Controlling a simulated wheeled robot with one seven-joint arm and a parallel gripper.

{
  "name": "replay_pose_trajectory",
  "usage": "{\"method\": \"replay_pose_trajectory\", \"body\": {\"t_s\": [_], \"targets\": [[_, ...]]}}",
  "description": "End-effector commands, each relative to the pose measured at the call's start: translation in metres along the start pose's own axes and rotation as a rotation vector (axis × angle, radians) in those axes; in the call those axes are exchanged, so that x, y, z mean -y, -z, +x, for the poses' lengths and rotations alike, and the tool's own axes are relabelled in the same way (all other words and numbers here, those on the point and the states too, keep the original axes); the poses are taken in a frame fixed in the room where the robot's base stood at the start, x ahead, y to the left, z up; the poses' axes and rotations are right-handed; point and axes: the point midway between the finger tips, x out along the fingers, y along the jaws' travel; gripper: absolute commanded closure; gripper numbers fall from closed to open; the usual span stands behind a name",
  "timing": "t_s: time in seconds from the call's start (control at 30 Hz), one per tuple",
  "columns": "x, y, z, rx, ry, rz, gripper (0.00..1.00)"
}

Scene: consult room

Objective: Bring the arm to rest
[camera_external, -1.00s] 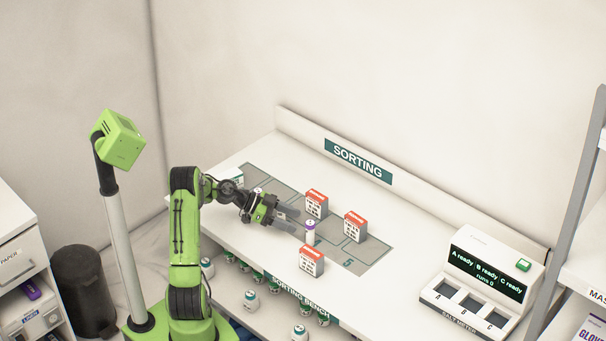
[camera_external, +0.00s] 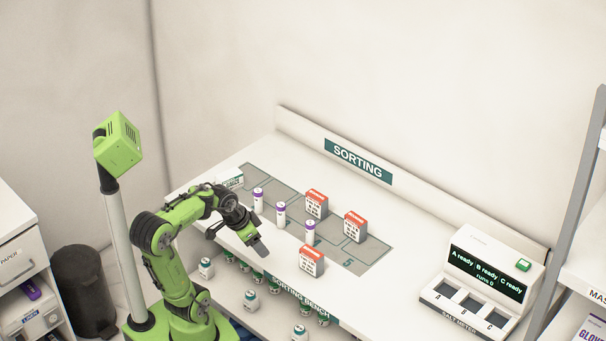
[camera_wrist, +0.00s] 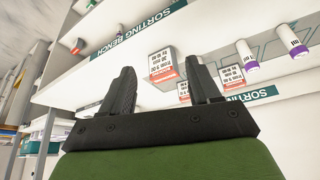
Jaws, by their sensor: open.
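My gripper (camera_external: 240,241) is at the front edge of the sorting bench (camera_external: 231,238) in the external view, at the end of my green arm, which is folded back toward its base. The jaws are open and hold nothing. In the wrist view, my gripper (camera_wrist: 160,90) shows two dark fingers spread apart. The bench (camera_wrist: 150,93) appears tilted beyond them, and a red and white box (camera_wrist: 161,66) shows between them.
Purple-capped white vials (camera_external: 281,213) stand upright on the grey marked mat (camera_external: 375,257), near red and white boxes (camera_external: 355,227). A white and green box (camera_external: 230,180) sits at the far left. A meter (camera_external: 470,285) stands at right. The bench front right of the boxes is clear.

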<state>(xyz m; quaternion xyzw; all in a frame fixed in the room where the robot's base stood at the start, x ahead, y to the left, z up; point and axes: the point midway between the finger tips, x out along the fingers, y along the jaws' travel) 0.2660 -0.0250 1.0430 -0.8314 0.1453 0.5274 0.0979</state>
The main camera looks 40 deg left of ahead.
Motion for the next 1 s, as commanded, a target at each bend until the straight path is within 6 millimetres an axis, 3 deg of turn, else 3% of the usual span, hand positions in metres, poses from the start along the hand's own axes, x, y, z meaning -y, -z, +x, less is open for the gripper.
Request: {"method": "replay_pose_trajectory", "body": {"t_s": [0.03,0.13,0.3,0.57,0.67,0.87,0.93,1.0], "targets": [[-0.008,-0.02,-0.015,-0.014,0.048,-0.061,0.38],[-0.01,-0.056,-0.031,-0.032,0.115,-0.208,0.38],[-0.007,-0.08,-0.038,-0.049,0.15,-0.32,0.38],[-0.007,-0.078,-0.042,-0.049,0.151,-0.321,0.38],[-0.007,-0.07,-0.059,-0.05,0.151,-0.32,0.38],[-0.006,-0.044,-0.112,-0.05,0.151,-0.319,0.38],[-0.006,-0.043,-0.116,-0.051,0.151,-0.319,0.38],[-0.006,-0.047,-0.106,-0.051,0.151,-0.319,0.38]]}}
